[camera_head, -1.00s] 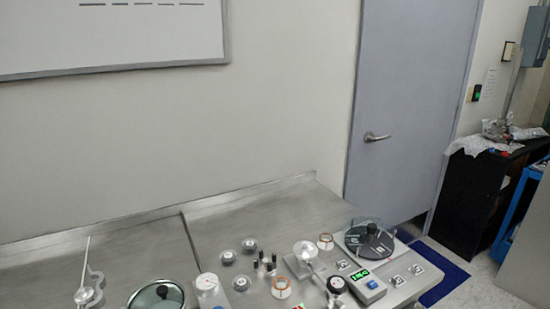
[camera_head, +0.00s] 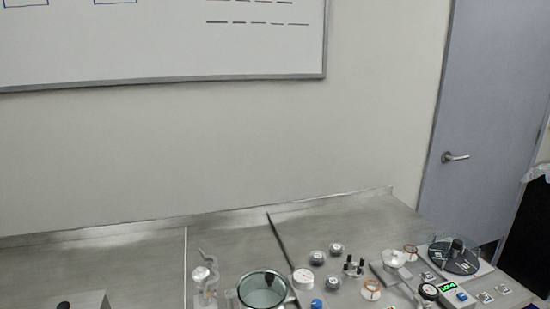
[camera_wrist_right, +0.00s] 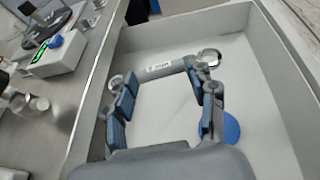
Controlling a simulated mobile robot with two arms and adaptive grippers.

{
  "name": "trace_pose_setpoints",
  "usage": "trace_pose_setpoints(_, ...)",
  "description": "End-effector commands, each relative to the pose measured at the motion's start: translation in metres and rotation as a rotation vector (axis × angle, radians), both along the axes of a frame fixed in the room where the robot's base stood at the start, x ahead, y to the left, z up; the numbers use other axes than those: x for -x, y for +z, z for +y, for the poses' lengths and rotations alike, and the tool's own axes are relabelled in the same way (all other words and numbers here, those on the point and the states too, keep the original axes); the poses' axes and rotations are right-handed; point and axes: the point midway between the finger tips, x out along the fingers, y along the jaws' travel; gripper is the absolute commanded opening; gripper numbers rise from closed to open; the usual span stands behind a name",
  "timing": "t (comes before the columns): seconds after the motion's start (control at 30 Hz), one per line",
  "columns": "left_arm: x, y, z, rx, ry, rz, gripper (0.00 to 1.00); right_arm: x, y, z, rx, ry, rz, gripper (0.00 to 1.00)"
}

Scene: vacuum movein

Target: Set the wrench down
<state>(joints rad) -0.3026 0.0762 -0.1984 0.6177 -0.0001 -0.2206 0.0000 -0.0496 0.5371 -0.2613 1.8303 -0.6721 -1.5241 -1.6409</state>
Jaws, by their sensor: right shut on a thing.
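The wrench is over the pale floor of a grey-walled tray (camera_wrist_right: 262,95). I cannot tell whether it touches the floor. My left gripper is in neither view now.
A blue disc (camera_wrist_right: 231,130) lies in the tray beside the right finger. A device with a green display (camera_wrist_right: 52,55) stands outside the tray. In the head view, a glass-lidded vessel (camera_head: 263,292) and several small fittings crowd the steel bench (camera_head: 130,252).

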Motion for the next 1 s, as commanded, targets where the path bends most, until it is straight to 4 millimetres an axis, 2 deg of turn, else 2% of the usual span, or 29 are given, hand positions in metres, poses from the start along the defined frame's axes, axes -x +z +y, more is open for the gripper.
trace_pose_setpoints(0.27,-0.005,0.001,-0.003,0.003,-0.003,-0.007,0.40,0.005,0.022,0.039,0.000,0.090,-0.002,0.23)
trace_pose_setpoints(0.47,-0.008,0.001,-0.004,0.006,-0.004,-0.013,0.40,0.010,0.047,0.087,-0.002,0.197,-0.004,0.23)
trace_pose_setpoints(0.57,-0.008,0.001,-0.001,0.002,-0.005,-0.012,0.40,0.014,0.064,0.119,-0.005,0.269,-0.006,0.23)
trace_pose_setpoints(0.8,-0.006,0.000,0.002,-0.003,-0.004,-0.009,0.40,0.025,0.119,0.220,-0.006,0.498,-0.009,0.23)
trace_pose_setpoints(1.0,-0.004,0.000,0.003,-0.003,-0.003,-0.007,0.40,0.031,0.147,0.273,-0.003,0.621,-0.005,0.23)
